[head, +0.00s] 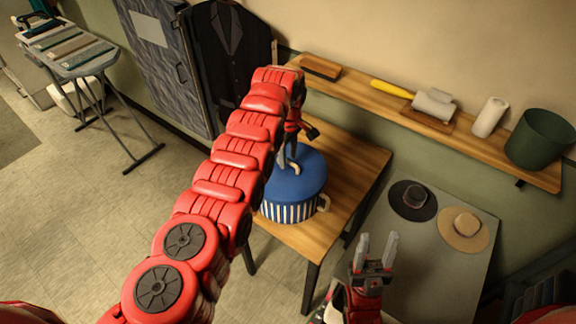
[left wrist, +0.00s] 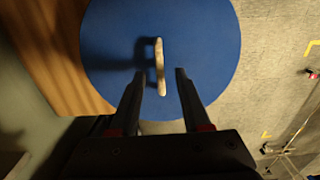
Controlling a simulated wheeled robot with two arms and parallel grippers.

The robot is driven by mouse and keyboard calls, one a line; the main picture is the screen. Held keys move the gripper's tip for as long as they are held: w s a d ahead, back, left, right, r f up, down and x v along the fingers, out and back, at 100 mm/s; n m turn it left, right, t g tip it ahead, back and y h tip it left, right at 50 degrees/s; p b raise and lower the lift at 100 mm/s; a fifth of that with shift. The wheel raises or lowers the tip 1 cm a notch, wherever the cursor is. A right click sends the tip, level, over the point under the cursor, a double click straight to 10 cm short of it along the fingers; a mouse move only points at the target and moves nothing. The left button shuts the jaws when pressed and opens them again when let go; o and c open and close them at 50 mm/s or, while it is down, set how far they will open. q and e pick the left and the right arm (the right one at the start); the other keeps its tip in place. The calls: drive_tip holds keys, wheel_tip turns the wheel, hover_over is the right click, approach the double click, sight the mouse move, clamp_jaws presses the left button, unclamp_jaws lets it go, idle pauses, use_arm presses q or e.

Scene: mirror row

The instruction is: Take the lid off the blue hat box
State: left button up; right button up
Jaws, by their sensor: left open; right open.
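The blue hat box (head: 288,212), with a blue and white striped side and a pale side handle, stands on a wooden table. Its round blue lid (head: 308,178) is on top and also fills the middle of the left wrist view (left wrist: 210,40). A pale bar handle (left wrist: 160,65) stands up from the lid's middle. My left gripper (left wrist: 160,72) is open above the lid, with one finger on each side of the handle and visible gaps. In the head view, my own arm partly hides it. My right gripper (head: 377,243) is open and empty, right of the box.
The wooden table (head: 355,165) has bare room behind and right of the box. A grey table (head: 440,265) holds a black hat (head: 413,200) and a tan hat (head: 463,229). A wall shelf (head: 365,92) carries a brush, rolls and a green bin (head: 540,138).

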use_arm(q)
drive_tip(key=shift+f, duration=0.7)
clamp_jaws()
idle(0.9)
